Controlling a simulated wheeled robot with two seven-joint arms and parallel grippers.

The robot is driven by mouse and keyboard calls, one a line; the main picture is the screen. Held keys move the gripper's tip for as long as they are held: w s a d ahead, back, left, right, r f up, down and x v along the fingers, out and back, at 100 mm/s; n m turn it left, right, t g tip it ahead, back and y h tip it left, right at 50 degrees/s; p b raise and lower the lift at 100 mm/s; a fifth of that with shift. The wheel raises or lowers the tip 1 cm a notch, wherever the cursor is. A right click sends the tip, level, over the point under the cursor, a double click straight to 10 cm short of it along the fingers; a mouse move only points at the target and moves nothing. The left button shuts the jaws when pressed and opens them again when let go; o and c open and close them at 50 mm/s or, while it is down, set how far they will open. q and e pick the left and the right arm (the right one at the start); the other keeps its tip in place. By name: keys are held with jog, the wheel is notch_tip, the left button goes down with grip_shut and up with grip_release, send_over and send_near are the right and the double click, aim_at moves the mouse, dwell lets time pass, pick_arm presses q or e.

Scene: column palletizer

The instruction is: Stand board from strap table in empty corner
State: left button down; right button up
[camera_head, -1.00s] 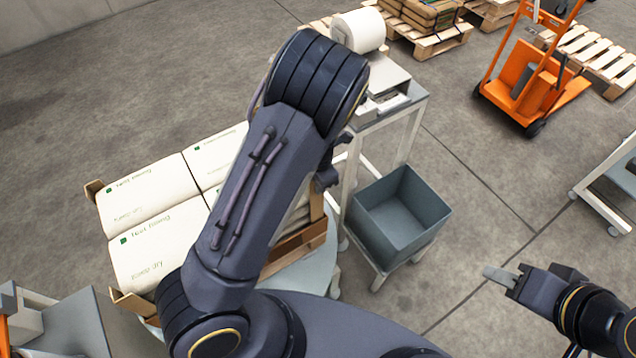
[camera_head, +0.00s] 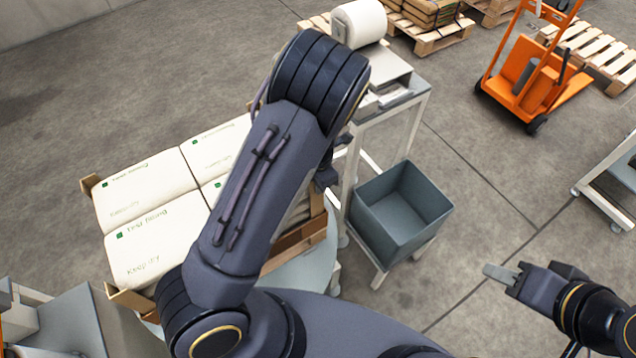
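The strap table (camera_head: 416,92) stands at the top centre, with a white roll (camera_head: 359,23) and small pale items on its top. No loose board can be made out on it. The stack of white sacks (camera_head: 150,190) stands left of my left arm. Brown corner boards show at its left corner (camera_head: 89,184) and near corner (camera_head: 130,300); brown board also shows on its right side (camera_head: 300,240). The far corner is hidden behind my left arm. My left gripper is hidden behind that arm. My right gripper (camera_head: 501,274) is at the lower right over bare floor, seen side-on.
A grey open bin (camera_head: 400,212) on a stand is right of the stack, below the strap table. An orange pallet truck (camera_head: 535,80) and wooden pallets (camera_head: 432,42) are at the back. Another table (camera_head: 610,180) is at the right edge. Floor between is clear.

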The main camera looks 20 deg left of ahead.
pick_arm(q)
jog(key=shift+f, duration=0.35)
jog(key=c, duration=1.6)
grip_release()
jog(key=shift+s, duration=0.1)
jog(key=shift+a, duration=0.1)
jog(key=r, duration=0.8)
jog(key=shift+d, duration=0.3)
jog(key=shift+s, duration=0.1)
